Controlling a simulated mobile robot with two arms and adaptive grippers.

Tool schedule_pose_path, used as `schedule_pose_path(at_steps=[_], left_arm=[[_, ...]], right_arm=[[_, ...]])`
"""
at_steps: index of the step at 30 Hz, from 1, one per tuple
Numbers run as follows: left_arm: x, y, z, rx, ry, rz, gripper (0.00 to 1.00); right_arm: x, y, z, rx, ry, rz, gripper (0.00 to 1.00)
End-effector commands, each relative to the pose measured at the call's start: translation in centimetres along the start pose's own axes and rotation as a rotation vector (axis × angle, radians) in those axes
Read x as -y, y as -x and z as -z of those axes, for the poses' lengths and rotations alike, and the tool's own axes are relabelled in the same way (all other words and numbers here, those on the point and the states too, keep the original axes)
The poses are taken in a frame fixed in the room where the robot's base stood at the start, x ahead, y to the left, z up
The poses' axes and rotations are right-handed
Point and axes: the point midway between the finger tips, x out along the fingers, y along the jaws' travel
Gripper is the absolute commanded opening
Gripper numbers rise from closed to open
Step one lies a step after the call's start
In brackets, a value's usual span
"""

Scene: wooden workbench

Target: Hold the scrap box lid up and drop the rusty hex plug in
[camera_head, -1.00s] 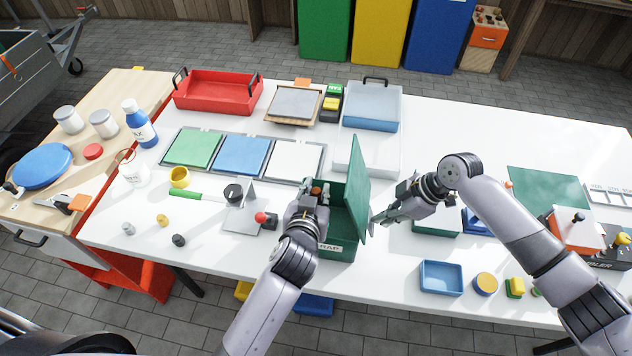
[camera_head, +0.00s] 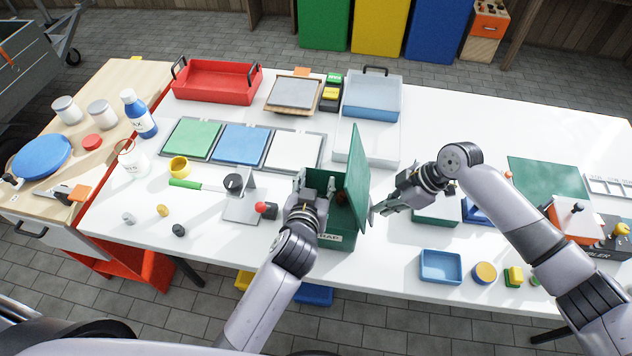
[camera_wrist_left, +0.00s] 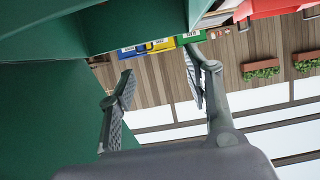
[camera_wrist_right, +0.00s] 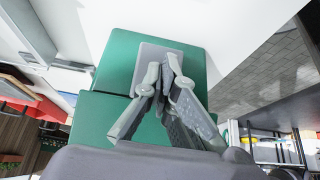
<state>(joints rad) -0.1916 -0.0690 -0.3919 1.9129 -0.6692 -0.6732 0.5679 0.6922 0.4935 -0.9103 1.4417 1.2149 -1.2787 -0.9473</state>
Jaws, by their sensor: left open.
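The green scrap box (camera_head: 338,241) stands near the table's front edge, its green lid (camera_head: 357,175) raised about upright on its right side. My left gripper (camera_head: 316,182) is open over the left part of the box. In the left wrist view its fingers (camera_wrist_left: 160,90) are apart with nothing between them. A small reddish-brown thing (camera_head: 340,197), probably the rusty hex plug, shows inside the box beside the lid. My right gripper (camera_head: 375,210) is at the lid's outer face. In the right wrist view its fingers (camera_wrist_right: 164,68) are together in front of a grey plate on the green lid.
A metal stand (camera_head: 242,200) with a red ball is left of the box. A blue tray (camera_head: 440,266) and small coloured parts lie at the front right. A clear-and-blue bin (camera_head: 372,105) and a red tray (camera_head: 215,85) stand behind.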

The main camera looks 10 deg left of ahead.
Motion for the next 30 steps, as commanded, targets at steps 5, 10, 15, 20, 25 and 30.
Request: schedule_pose_path(at_steps=[5, 10, 15, 20, 25, 30], left_arm=[[0.0, 0.2, -0.1, 0.001, 0.000, 0.000, 0.46], [-0.1, 2.2, -0.1, 0.002, 0.002, -0.001, 0.46], [-0.1, 5.9, -0.2, 0.004, 0.003, 0.000, 0.46], [-0.1, 9.1, -0.1, 0.004, 0.001, 0.000, 0.46], [-0.1, 11.2, -0.1, 0.002, 0.001, 0.000, 0.46], [-0.1, 12.0, 0.0, 0.000, -0.001, 0.001, 0.46]], right_arm=[[0.0, 0.0, 0.2, -0.005, 0.002, 0.000, 0.00], [0.0, 0.0, 0.2, -0.004, 0.002, 0.000, 0.00], [0.0, 0.0, 0.2, -0.004, 0.002, 0.000, 0.00], [0.0, 0.0, 0.2, -0.004, 0.002, 0.000, 0.00], [0.0, 0.0, 0.2, -0.004, 0.002, 0.000, 0.00], [0.0, 0.0, 0.2, -0.004, 0.002, 0.001, 0.00]])
